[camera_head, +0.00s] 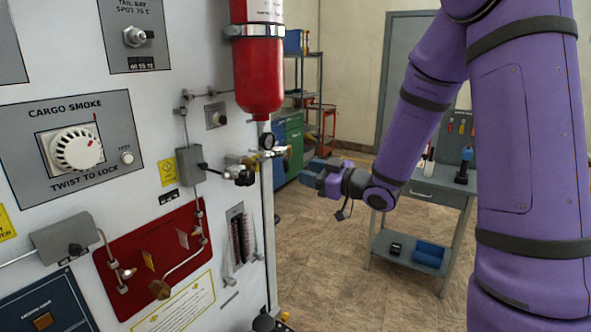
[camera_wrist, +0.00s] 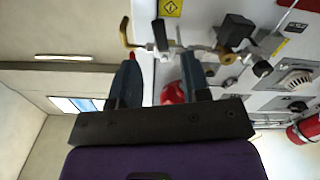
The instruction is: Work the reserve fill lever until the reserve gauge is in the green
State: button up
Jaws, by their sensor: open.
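A small round gauge (camera_head: 267,141) sits on the fittings below a red bottle (camera_head: 259,70); its face is too small to read. Beside it are a brass fitting and a black-ended handle (camera_head: 243,177) sticking out from the panel. I cannot tell for sure which part is the reserve fill lever. My gripper (camera_head: 314,174) is open and empty, to the right of these fittings and apart from them. In the wrist view my gripper (camera_wrist: 159,58) has its two dark fingers spread, with a brass elbow (camera_wrist: 127,33) and pipework beyond the fingertips.
The white panel carries a cargo smoke dial (camera_head: 76,150), a red plate (camera_head: 150,255) with pipes, and a grey box (camera_head: 190,165). A vertical pole (camera_head: 268,220) stands at the panel's edge. A workbench (camera_head: 430,188) stands behind my arm. Open floor lies between.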

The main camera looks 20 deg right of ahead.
aim_at(288, 168)
jog(key=shift+v, duration=1.6)
jog(key=x, duration=1.2)
jog(key=shift+w+f, duration=0.2)
jog(key=shift+c, duration=0.4)
grip_shut()
